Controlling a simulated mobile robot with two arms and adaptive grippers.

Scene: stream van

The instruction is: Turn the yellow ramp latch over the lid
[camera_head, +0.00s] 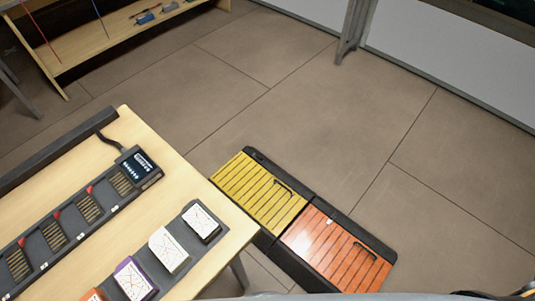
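A yellow slatted panel (258,192) in a black frame lies on the floor just right of the wooden table. It has a dark elongated handle-like part near its upper right edge. I cannot tell which part, if any, is the latch. An orange slatted panel (335,250) in a similar black frame adjoins it at the lower right, with a similar dark part. Neither of my grippers can be made out; a dark and yellowish shape is cut off at the bottom right corner and is unclear.
The wooden table (183,185) at the left holds a black slotted rack (65,224), a small display unit (138,167) and a dark tray with several cards or boxes. A wooden shelf (100,38) stands at the upper left. The floor (300,115) beyond the panels is clear.

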